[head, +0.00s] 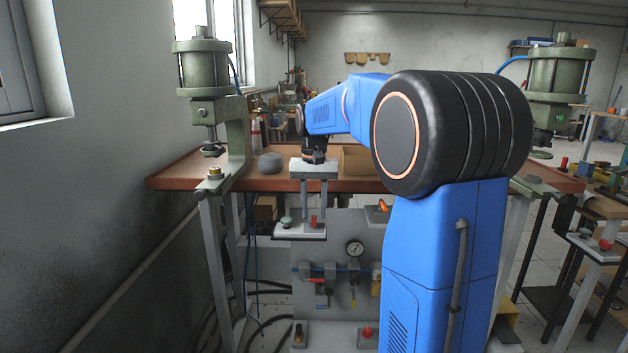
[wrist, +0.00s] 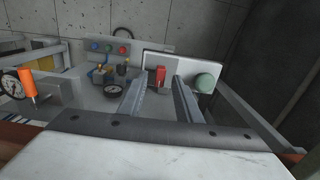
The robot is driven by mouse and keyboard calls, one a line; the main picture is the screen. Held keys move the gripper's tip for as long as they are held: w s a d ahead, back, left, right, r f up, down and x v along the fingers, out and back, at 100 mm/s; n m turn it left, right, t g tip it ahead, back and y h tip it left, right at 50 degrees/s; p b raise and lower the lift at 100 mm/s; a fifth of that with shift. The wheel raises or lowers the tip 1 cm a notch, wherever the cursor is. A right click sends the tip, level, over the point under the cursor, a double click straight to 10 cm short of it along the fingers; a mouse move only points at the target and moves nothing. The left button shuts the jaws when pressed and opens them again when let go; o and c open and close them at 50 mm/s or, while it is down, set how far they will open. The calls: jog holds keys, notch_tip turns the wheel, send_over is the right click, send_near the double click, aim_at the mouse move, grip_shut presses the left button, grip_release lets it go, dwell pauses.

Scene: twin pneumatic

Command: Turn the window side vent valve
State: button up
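Which fitting is the window side vent valve, I cannot tell for sure. In the head view, a red handle (head: 316,281) sits on the pipework of the grey panel, left of the pressure gauge (head: 354,249). An orange lever (head: 383,205) stands higher and to the right, partly beside my arm. An orange handle (wrist: 27,82) also shows at the left of the wrist view. I see nothing held.
A green press (head: 203,80) stands window side; another (head: 558,75) is at right. A grey round block (head: 270,163) and an open box (head: 357,159) lie on the bench. My arm hides the panel's right.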

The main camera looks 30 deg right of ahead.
aim_at(314, 218)
notch_tip(314, 218, up, 16)
dwell(0.5)
dwell(0.4)
jog(key=s+a+f+n+t, duration=0.1)
jog(key=s+a+f+n, duration=0.1)
jog(key=s+a+f, duration=0.45)
jog(key=s+a+f+n+t, duration=0.1)
jog(key=s+a+f, duration=0.25)
jog(key=s, duration=0.55)
jog(key=s+a+f+n+t, duration=0.1)
jog(key=s+a+f, duration=0.2)
jog(key=s+f, duration=0.4)
jog(key=s+a+f+n+t, duration=0.1)
jog(key=s+a+f+n, duration=0.1)
jog(key=s+f, duration=0.5)
jog(key=shift+s+a+f+n+t, duration=0.3)
jog(key=shift+a+f+t, duration=0.1)
jog(key=shift+f, duration=0.8)
dwell(2.3)
